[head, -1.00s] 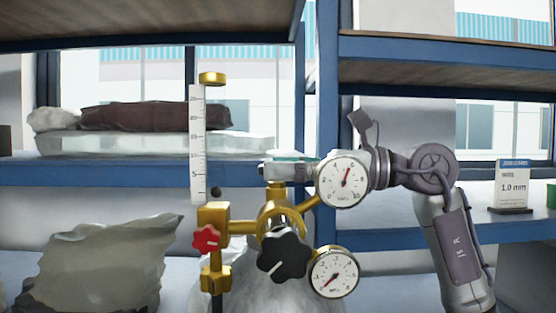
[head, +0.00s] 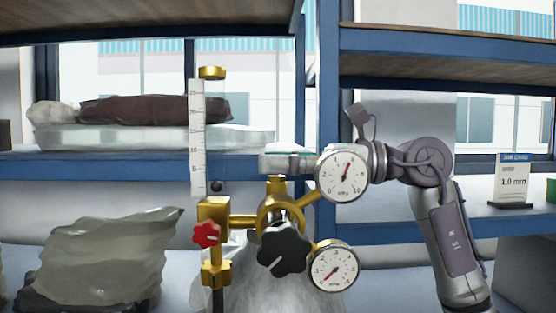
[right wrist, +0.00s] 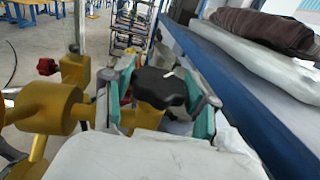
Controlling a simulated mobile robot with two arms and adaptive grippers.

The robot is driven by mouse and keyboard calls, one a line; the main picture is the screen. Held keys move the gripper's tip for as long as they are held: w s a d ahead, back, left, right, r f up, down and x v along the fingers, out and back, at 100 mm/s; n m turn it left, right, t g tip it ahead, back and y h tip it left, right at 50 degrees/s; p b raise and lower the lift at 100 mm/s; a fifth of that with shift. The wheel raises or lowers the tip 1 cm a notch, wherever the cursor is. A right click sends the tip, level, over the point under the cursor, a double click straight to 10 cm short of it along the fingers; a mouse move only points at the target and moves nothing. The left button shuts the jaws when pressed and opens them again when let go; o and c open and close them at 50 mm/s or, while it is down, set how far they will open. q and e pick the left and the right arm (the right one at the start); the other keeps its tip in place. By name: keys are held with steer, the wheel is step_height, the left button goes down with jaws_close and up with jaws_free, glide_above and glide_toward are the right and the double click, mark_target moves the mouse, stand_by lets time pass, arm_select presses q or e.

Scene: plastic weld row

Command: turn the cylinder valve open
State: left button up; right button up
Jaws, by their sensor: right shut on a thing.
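The cylinder valve's black knob (right wrist: 160,88) shows in the right wrist view, with a white mark on its top. In the head view my right gripper (head: 288,162) reaches in from the right behind the upper gauge and hides this knob. The grey cylinder (head: 262,290) stands below, behind the brass regulator (head: 243,223). My left gripper is not in view.
The regulator carries an upper gauge (head: 341,176), a lower gauge (head: 333,266), a black front knob (head: 283,250), a red knob (head: 206,234) and a tall white scale tube (head: 197,138). Blue shelving (head: 90,171) stands close behind. A plastic-wrapped bundle (head: 105,258) lies at left.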

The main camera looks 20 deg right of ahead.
steer(key=n+g+p, duration=0.1)
steer(key=g, duration=0.1)
steer(key=n+g+y+p, duration=0.1)
steer(key=n+g+p, duration=0.1)
steer(key=g, duration=0.1)
steer(key=n+g+p, duration=0.1)
steer(key=n+g, duration=0.1)
steer(key=shift+w+r+g+p, duration=0.1)
steer(key=shift+r+g+p, duration=0.2)
steer(key=n+g+p, duration=0.2)
steer(key=g, duration=0.1)
steer(key=shift+f+g, duration=0.1)
steer(key=shift+g, duration=0.3)
steer(key=shift+f+n+g+p, duration=0.1)
steer(key=shift+n+g+p, duration=0.3)
steer(key=shift+n+g, duration=0.2)
steer(key=shift+h, duration=0.3)
steer(key=shift+f, duration=0.1)
steer(key=o, duration=1.2)
steer(key=shift+c, duration=0.2)
steer(key=shift+d, duration=0.1)
steer(key=v, duration=1.2)
